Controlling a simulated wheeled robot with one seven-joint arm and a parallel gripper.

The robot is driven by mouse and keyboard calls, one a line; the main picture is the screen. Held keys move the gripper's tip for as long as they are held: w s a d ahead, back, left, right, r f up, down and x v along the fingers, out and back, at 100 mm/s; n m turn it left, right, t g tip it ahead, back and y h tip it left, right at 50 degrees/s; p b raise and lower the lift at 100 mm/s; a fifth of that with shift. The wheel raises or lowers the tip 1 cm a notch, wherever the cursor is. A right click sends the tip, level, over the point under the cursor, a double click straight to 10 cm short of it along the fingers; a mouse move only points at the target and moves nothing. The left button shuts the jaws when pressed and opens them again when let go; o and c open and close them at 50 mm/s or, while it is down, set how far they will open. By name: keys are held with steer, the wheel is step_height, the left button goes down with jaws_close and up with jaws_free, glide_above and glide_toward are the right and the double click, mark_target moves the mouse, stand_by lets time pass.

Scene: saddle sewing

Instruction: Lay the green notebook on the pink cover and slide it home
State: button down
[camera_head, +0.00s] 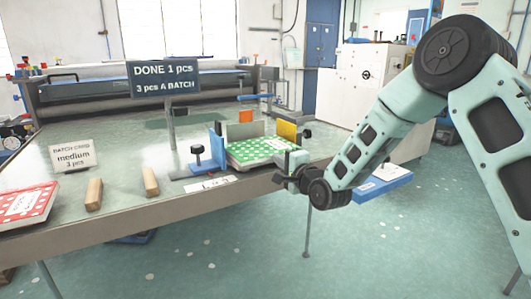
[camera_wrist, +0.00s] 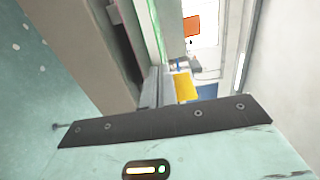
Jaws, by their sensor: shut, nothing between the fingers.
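A green notebook (camera_head: 258,150) with white dots and a pale label lies in a fixture on the table, between upright plates. My gripper (camera_head: 284,178) is shut and empty at the table's front edge, close to the notebook's near right corner. I cannot tell whether they touch. In the wrist view, a thin green edge (camera_wrist: 156,32) shows beyond a grey strip; the fingertips are not clear there.
A red dotted booklet (camera_head: 24,204) lies at the table's left. Two wooden blocks (camera_head: 151,181), a "medium" sign (camera_head: 72,158) and a dark "DONE 1 pcs" sign (camera_head: 163,80) stand on the table (camera_head: 120,215). A blue-edged tray (camera_head: 383,182) is beyond my forearm. The fixture has a yellow plate (camera_head: 286,130).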

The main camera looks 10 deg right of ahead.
steer(key=shift+x, duration=1)
steer(key=b+v, duration=0.1)
steer(key=v, duration=0.5)
stand_by(0.3)
steer(key=s+a+n+g+p, duration=0.3)
steer(key=s+a+n+g, duration=0.65)
steer(key=s, duration=0.45)
steer(key=s+d+n+g+h+p, duration=0.1)
steer(key=s+n+g, duration=0.3)
steer(key=s, duration=1)
steer(key=s+d+r+n+g+h+p, duration=0.1)
steer(key=s+d+n+g+h, duration=0.1)
steer(key=s+n, duration=0.6)
steer(key=s+g+h, duration=0.1)
steer(key=s+h, duration=0.1)
steer(key=s, duration=0.4)
steer(key=shift+s+r+g, duration=0.2)
steer(key=shift+s+g, duration=0.05)
steer(key=shift+g, duration=0.1)
